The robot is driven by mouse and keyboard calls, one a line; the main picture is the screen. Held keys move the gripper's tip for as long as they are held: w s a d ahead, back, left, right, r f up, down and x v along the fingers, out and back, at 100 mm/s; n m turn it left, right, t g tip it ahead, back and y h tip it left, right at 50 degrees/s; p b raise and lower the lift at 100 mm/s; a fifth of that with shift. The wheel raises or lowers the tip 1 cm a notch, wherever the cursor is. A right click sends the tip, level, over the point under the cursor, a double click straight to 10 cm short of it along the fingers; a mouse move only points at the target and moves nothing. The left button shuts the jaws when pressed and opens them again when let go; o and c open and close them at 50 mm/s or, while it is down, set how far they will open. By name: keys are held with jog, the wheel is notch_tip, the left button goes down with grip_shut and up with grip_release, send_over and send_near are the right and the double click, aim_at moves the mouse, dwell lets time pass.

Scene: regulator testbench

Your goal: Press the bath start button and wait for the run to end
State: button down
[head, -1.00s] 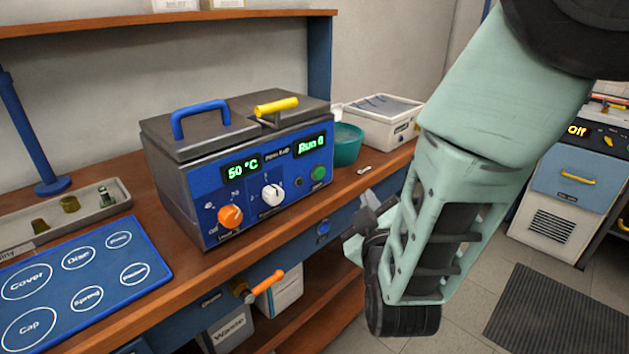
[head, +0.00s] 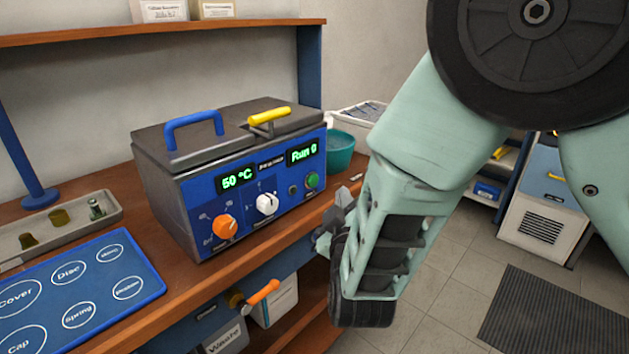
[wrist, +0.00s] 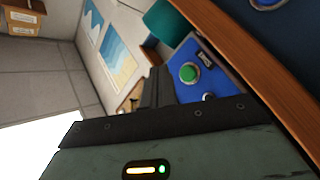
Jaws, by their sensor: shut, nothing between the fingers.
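The bath (head: 170,190) is a grey box with a blue front panel, standing on the wooden bench. Its displays read "50 °C" and "Run 0". The green start button (head: 312,180) is at the right end of the panel, below the run display; it also shows in the wrist view (wrist: 189,73). An orange knob (head: 224,227) and a white knob (head: 266,204) are to its left. My gripper (head: 345,196) is shut and empty, in front of the panel's right end, a little right of and below the button in the head view. In the wrist view its fingers point toward the panel, apparently apart from the button.
A teal bowl (head: 340,150) stands right behind the bath. A blue labelled mat (head: 135,260) and a grey tray (head: 70,227) lie left on the bench. An orange-handled valve (head: 262,292) sticks out below the bench edge.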

aim_at(319, 178)
jog(key=shift+w+a, duration=0.65)
jog(key=shift+a, duration=0.2)
jog(key=shift+w+a, duration=0.65)
jog(key=shift+a, duration=0.2)
jog(key=shift+w+a, duration=0.1)
dwell(0.8)
jog(key=shift+w+a, duration=0.15)
jog(key=shift+a, duration=0.05)
jog(key=shift+w+a, duration=0.3)
jog(key=shift+a, duration=0.05)
dwell(0.9)
jog(key=shift+s+d, duration=0.55)
jog(key=shift+d, duration=0.1)
dwell(0.3)
jog(key=shift+s+d, duration=0.8)
jog(key=shift+d, duration=0.2)
jog(key=shift+s+d, duration=0.75)
jog(key=shift+d, duration=0.25)
